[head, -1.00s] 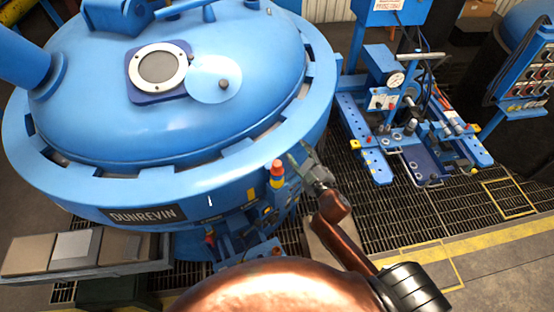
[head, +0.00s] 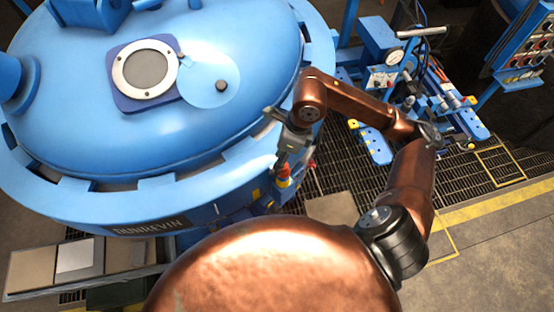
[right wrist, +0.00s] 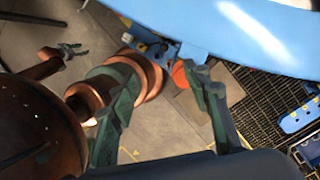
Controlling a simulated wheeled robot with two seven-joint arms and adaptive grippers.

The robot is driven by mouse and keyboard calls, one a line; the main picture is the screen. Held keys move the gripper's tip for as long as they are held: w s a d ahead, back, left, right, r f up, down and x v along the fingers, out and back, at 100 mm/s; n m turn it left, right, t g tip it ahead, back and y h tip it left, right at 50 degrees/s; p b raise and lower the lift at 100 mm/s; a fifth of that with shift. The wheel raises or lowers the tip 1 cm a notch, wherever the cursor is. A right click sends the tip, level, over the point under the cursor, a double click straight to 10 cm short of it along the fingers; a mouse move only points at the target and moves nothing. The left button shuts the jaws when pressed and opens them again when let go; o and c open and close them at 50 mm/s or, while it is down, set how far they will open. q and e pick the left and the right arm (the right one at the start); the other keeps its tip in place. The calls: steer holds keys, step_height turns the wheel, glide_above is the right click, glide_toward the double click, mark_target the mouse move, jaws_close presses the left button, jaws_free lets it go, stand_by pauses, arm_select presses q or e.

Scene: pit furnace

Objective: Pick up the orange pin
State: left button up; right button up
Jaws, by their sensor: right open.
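The orange pin (head: 284,182) is small, with a red-orange top and a yellow part. In the head view it is at the front right side of the blue furnace, under its rim. My right gripper (head: 280,150) is just above it and hides part of its top. In the right wrist view a round orange top (right wrist: 180,75) shows between the two green fingers (right wrist: 165,70), nearer the right finger. The fingers are apart; I cannot tell whether either touches it. My left gripper (right wrist: 75,50) shows small at the upper left of the wrist view.
The blue furnace lid and rim (head: 225,175) stand close beside my right gripper. A blue machine with a gauge (head: 390,70) stands at the back right, and a control panel (head: 525,70) beyond it. Grating floor (head: 325,180) lies right of the furnace.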

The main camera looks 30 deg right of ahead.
mark_target(286, 164)
steer(key=d, duration=0.1)
steer(key=w+d+h, duration=0.1)
steer(key=d, duration=0.1)
steer(key=shift+d+h, duration=0.3)
steer(key=shift+w+a+f+p, duration=0.1)
steer(key=shift+f+p, duration=0.2)
steer(key=shift+f, duration=0.45)
steer(key=f, duration=0.1)
steer(key=f+p, duration=0.1)
steer(key=f, duration=0.1)
steer(key=a+f+p, duration=0.1)
steer(key=f, duration=0.1)
steer(key=shift+f, duration=0.45)
steer(key=shift+c, duration=0.2)
steer(key=shift+c, duration=0.7)
jaws_close()
